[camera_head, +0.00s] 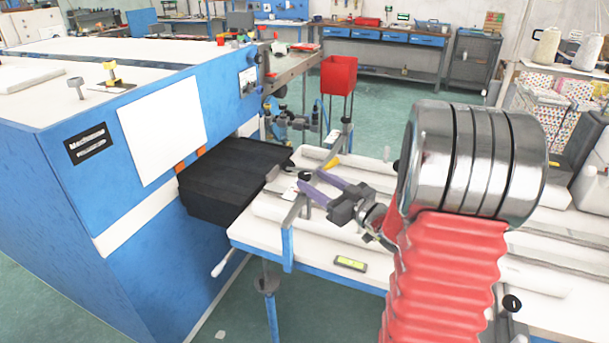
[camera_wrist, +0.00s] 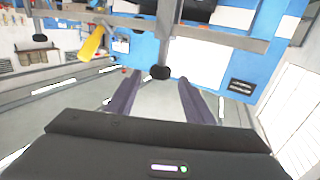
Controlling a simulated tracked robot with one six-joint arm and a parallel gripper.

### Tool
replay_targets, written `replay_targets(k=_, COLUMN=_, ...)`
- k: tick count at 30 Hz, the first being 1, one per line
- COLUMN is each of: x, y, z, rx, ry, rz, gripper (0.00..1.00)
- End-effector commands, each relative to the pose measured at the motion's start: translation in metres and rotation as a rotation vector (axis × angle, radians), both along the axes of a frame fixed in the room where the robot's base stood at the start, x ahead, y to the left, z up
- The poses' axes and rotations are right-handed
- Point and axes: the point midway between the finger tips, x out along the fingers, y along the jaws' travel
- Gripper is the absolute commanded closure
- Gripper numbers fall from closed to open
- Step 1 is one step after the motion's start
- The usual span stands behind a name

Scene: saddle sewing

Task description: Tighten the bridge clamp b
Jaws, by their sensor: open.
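My gripper (camera_head: 312,180) is open, with its two purple fingers reaching over the white worktable toward a metal bridge bar. In the wrist view my gripper (camera_wrist: 159,78) has a round black knob (camera_wrist: 161,73) in line with the gap between its fingertips. The knob sits at the end of a grey metal post, and a black knob (camera_head: 304,176) also shows by the fingertips in the head view. I cannot read a letter that marks it as bridge clamp b. Whether the fingers reach around the knob or stop short of it is unclear.
A yellow handle (camera_wrist: 91,43) is left of the knob in the wrist view. A black block (camera_head: 235,178) juts from the blue machine (camera_head: 110,150) at left. A red bin (camera_head: 339,74) stands behind the bridge. A green level (camera_head: 350,263) lies on the worktable (camera_head: 315,250).

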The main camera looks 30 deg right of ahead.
Motion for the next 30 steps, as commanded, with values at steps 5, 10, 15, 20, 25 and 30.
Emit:
replay_targets(k=5, x=0.027, y=0.007, z=0.000, rx=0.000, ry=0.000, rz=0.002, gripper=0.52)
replay_targets(k=10, x=0.042, y=0.010, z=0.000, rx=-0.001, ry=0.000, rz=0.001, gripper=0.52)
replay_targets(k=15, x=0.047, y=0.011, z=0.000, rx=0.000, ry=0.000, rz=0.000, gripper=0.52)
replay_targets(k=20, x=0.046, y=0.010, z=0.000, rx=0.000, ry=0.000, rz=-0.001, gripper=0.52)
replay_targets(k=25, x=0.046, y=0.010, z=0.000, rx=0.000, ry=0.000, rz=-0.001, gripper=0.61)
replay_targets(k=30, x=0.046, y=0.010, z=0.000, rx=0.000, ry=0.000, rz=0.000, gripper=0.73)
